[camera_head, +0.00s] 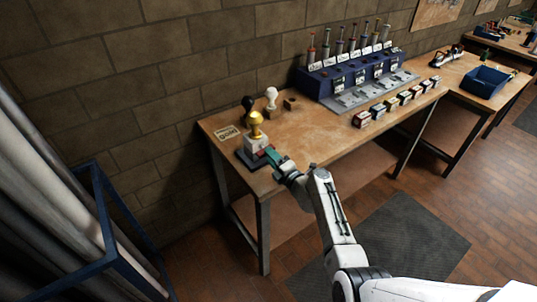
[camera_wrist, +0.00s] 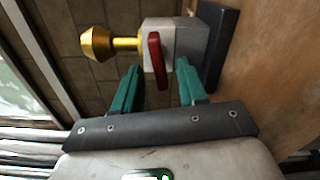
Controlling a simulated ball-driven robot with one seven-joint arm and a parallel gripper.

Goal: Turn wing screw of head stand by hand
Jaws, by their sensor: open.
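The head stand (camera_head: 254,142) is a light grey block on a dark base at the table's left end. A gold knob (camera_head: 255,121) tops it and also shows in the wrist view (camera_wrist: 98,43). The red wing screw (camera_wrist: 157,60) is a flat upright wing on the block's near face in the wrist view. My gripper (camera_head: 270,156) is at the stand's near right side. Its two green fingers (camera_wrist: 159,72) are open in the wrist view, one either side of the wing. Gaps show on both sides, so they seem not to touch it.
Behind the stand are a black knob (camera_head: 248,103), a white knob (camera_head: 271,97) and a small brown block (camera_head: 290,103). A blue tool rack (camera_head: 335,80) and several small boxes (camera_head: 391,104) stand farther right. The wall is close behind; the tabletop right of my gripper is clear.

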